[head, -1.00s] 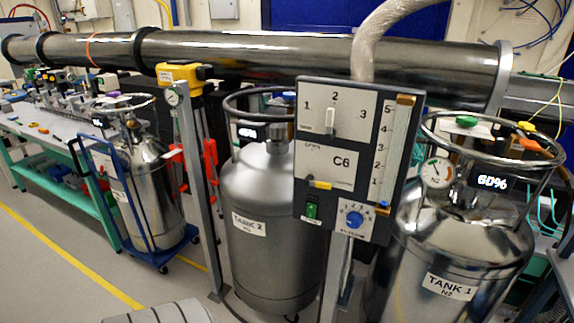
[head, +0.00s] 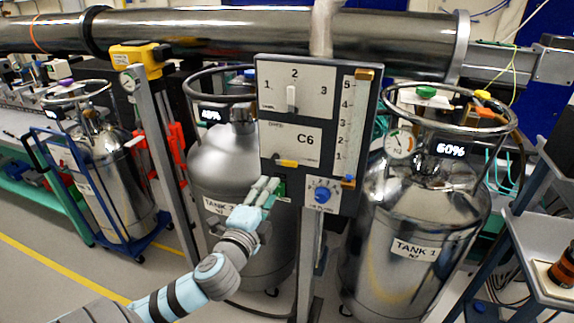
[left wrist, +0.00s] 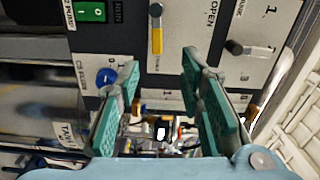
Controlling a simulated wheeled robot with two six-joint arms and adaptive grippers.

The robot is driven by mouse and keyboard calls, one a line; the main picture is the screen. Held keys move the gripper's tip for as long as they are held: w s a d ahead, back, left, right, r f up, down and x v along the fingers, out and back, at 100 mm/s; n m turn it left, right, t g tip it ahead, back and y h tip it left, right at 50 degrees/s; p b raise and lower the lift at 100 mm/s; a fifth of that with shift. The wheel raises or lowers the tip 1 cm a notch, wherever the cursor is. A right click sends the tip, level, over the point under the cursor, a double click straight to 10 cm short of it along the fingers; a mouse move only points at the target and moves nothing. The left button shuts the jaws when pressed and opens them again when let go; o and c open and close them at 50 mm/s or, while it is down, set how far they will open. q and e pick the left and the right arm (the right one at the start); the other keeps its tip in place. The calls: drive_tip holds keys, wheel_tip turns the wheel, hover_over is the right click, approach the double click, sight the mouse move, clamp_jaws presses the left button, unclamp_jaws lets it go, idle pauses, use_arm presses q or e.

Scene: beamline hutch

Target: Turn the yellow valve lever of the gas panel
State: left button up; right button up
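The gas panel (head: 310,120) is a grey upright board on a post. Its short yellow valve lever (head: 287,162) lies about level below the C6 label, reaching right from a dark pivot. My left gripper (head: 266,187) is just below and left of the lever, in front of the panel's lower left part. In the left wrist view the yellow lever (left wrist: 156,40) shows past the fingertips, in line with the gap between them. The fingers (left wrist: 161,64) are wide apart with nothing between them; I see no contact with the lever. My right gripper is not in view.
A blue knob (head: 323,194) and a green switch (left wrist: 92,11) sit near the lever. A white selector lever (head: 292,98) is above. TANK 2 (head: 215,165) stands behind left, TANK 1 (head: 430,215) right. A metal post (head: 160,160) stands left of the panel.

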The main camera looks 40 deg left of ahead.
sight(287, 165)
use_arm(q)
drive_tip(key=x, duration=1.4)
drive_tip(key=shift+a+f, duration=0.1)
drive_tip(key=shift+f, duration=0.1)
drive_tip(key=shift+c, duration=0.4)
clamp_jaws()
